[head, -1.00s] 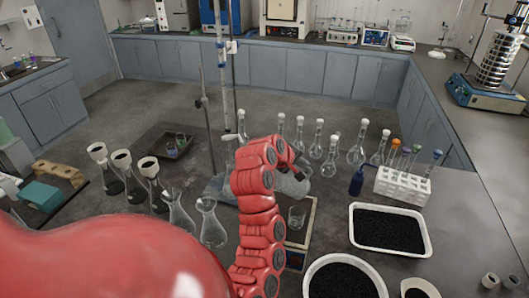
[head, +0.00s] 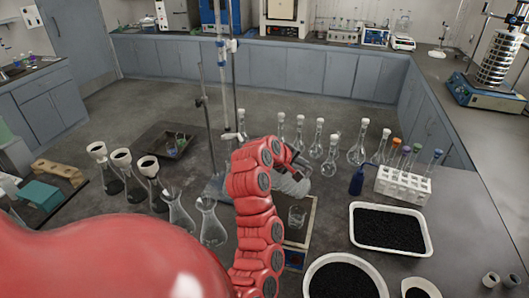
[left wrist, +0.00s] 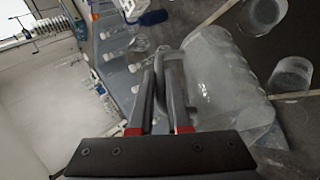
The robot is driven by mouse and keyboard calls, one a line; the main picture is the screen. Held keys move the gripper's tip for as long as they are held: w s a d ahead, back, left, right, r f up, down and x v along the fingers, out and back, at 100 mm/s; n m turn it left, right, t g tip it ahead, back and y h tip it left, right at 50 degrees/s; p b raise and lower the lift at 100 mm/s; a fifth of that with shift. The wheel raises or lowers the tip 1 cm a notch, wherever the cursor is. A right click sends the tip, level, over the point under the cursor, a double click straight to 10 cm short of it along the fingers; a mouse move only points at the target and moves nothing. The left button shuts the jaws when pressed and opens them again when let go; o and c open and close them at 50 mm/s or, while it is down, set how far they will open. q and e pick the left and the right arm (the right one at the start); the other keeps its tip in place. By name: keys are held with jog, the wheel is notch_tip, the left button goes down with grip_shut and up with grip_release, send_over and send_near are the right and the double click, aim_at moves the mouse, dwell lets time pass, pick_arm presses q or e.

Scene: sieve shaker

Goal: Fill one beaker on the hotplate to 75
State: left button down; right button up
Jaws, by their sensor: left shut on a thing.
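My left gripper (left wrist: 160,95) is shut on the handle of a large clear jug (left wrist: 222,85). In the head view the gripper (head: 298,164) and the jug (head: 290,184) are over the far part of the hotplate (head: 298,240), partly hidden by my red arm. The jug looks tilted; its liquid level cannot be made out. A clear beaker (head: 297,217) stands on the near part of the hotplate. The left wrist view shows two beakers, one at the top (left wrist: 264,12) and one at the right (left wrist: 290,78), both apart from the jug. My right gripper is out of view.
Flasks (head: 211,225) stand close left of my arm, and several volumetric flasks (head: 316,142) behind. A blue wash bottle (head: 357,180), a white tube rack (head: 402,186) and a tray of black grains (head: 389,231) are at the right. A stand (head: 234,90) rises behind the jug.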

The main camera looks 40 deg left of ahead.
pick_arm(q)
jog(key=shift+s+a+f+t+b, duration=0.1)
jog(key=shift+s+a+t+b, duration=0.1)
jog(key=shift+t+b, duration=0.25)
dwell(1.0)
jog(key=shift+s+a+f+n+t+h+b, duration=0.25)
jog(key=shift+s+f+t+h+b, duration=0.2)
jog(key=shift+b, duration=0.5)
dwell(2.4)
jog(key=shift+w+d+r+p, duration=0.15)
jog(key=shift+r+p, duration=0.1)
jog(key=shift+p, duration=0.1)
jog(key=p, duration=0.1)
jog(key=r+p, duration=0.1)
jog(key=w+r+g+p, duration=0.1)
jog(key=shift+d+y, duration=0.25)
jog(key=shift+d, duration=0.05)
jog(key=w+g+y, duration=0.1)
jog(key=w+d+f+m+g, duration=0.1)
jog(key=g, duration=0.1)
jog(key=shift+d+f+y+p, duration=0.2)
jog(key=shift+f+y+p, duration=0.05)
jog(key=shift+y+p, duration=0.15)
jog(key=shift+w+f, duration=0.15)
jog(key=shift+f, duration=0.05)
jog(key=w+d+f+m+g+y+b, duration=0.1)
jog(key=w+d+f+g+y+b, duration=0.2)
jog(key=w+f+g+b, duration=0.2)
jog(key=shift+g+b, duration=0.4)
jog(key=shift+b, duration=0.25)
